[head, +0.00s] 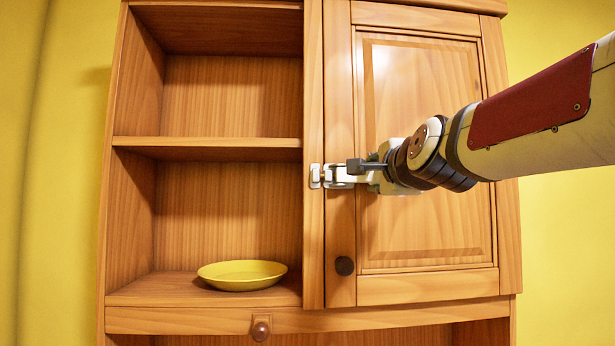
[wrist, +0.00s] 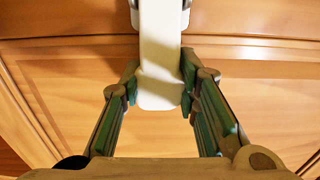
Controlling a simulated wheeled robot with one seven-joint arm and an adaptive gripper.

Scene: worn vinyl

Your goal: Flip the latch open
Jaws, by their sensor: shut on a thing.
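The latch (head: 316,176) is a small pale metal and white fitting at the left edge of the closed cabinet door, on the frame beside the open shelves. In the wrist view its white latch arm (wrist: 160,60) runs down from a mount at the top edge and ends between my fingers. My gripper (head: 348,175) comes in from the right in front of the door; in the wrist view my gripper (wrist: 159,88) has one finger on each side of the latch arm, shut on it. In the head view the gripper partly hides the latch.
The wooden cabinet door (head: 425,120) is closed, with a dark round knob (head: 344,266) below the latch. Open shelves stand on the left, with a yellow plate (head: 242,275) on the lowest. A drawer knob (head: 261,328) is below. The space before the shelves is clear.

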